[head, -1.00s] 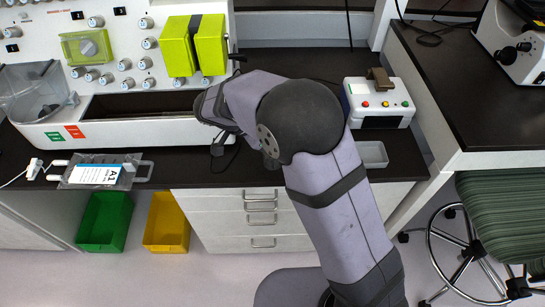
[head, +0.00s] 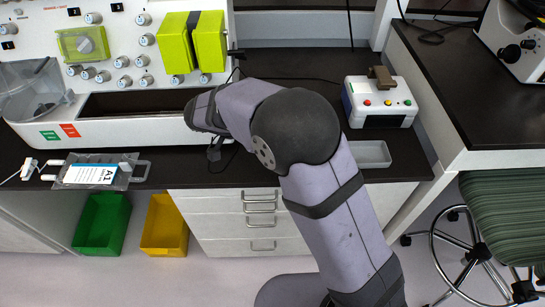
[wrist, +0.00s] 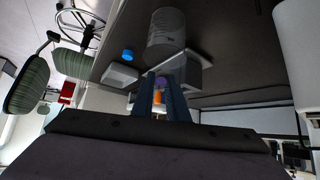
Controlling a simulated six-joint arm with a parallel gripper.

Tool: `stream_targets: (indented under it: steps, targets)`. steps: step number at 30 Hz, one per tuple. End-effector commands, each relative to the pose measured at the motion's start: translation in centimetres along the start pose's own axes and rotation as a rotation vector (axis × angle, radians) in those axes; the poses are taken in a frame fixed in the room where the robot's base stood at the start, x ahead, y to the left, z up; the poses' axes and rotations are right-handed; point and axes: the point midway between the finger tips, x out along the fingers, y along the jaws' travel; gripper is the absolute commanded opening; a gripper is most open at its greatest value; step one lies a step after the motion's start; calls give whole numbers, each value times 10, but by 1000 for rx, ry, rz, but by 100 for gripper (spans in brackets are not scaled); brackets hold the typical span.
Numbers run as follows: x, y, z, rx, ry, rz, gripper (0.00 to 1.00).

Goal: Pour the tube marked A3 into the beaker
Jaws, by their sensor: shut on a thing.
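My gripper (wrist: 160,95) shows in the wrist view, its two dark fingers shut on a small tube (wrist: 158,97) with orange and purple parts. Its marking cannot be read, so I cannot tell whether it is A3. A clear cylindrical vessel (wrist: 165,35), likely the beaker, stands on the dark bench beyond the fingertips. The gripper appears apart from it. In the head view my arm hides the gripper, the tube and that vessel.
A small blue object (wrist: 127,54) and a pale box (wrist: 120,75) lie near the vessel.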

Motion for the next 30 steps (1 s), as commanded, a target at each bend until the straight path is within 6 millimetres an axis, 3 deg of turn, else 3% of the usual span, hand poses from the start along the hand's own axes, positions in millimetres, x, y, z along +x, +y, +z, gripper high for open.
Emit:
stream_targets:
  steps: [30]
  targets:
    - [1,0,2,0,100,-1,0]
